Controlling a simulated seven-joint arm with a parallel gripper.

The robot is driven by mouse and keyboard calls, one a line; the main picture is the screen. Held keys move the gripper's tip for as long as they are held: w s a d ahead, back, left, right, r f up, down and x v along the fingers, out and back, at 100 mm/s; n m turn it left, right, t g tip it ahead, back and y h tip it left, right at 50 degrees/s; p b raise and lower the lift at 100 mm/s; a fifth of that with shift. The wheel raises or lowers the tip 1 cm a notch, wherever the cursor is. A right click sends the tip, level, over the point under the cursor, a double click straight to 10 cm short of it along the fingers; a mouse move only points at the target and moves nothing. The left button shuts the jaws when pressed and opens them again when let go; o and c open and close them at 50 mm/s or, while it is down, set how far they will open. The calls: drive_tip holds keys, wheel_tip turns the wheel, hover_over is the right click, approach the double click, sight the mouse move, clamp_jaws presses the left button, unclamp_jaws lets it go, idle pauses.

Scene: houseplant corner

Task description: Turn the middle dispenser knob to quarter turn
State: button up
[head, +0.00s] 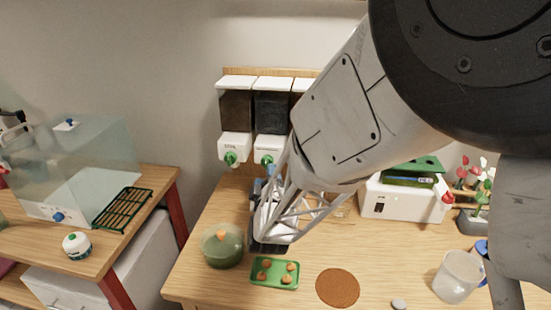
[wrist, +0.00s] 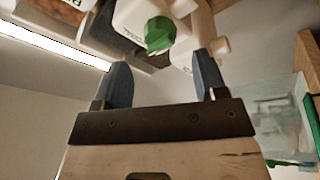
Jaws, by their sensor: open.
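A row of wall dispensers with dark contents hangs under a wooden rail. The middle dispenser (head: 271,112) has a white lower housing with a green knob (head: 266,159), partly covered by my arm at its right. The left dispenser's green knob (head: 231,158) shows clearly; the right dispenser is mostly hidden behind my arm. My gripper (head: 266,182) is below the middle knob in the head view. In the wrist view my gripper (wrist: 163,72) is open and empty, its two blue fingers apart. A green knob (wrist: 160,34) on a white housing lies ahead, between and beyond the fingertips, not touched.
Below on the table are a green bowl (head: 222,247), a green tray (head: 261,284) with small orange-brown pieces, a brown round mat (head: 338,287) and a clear jug (head: 457,277). A white box (head: 388,203) stands right of my arm. A glass case (head: 85,160) stands on the left table.

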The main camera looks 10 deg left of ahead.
sight(267, 162)
drive_tip(key=shift+x, duration=2.35)
drive_tip(key=c, duration=0.9)
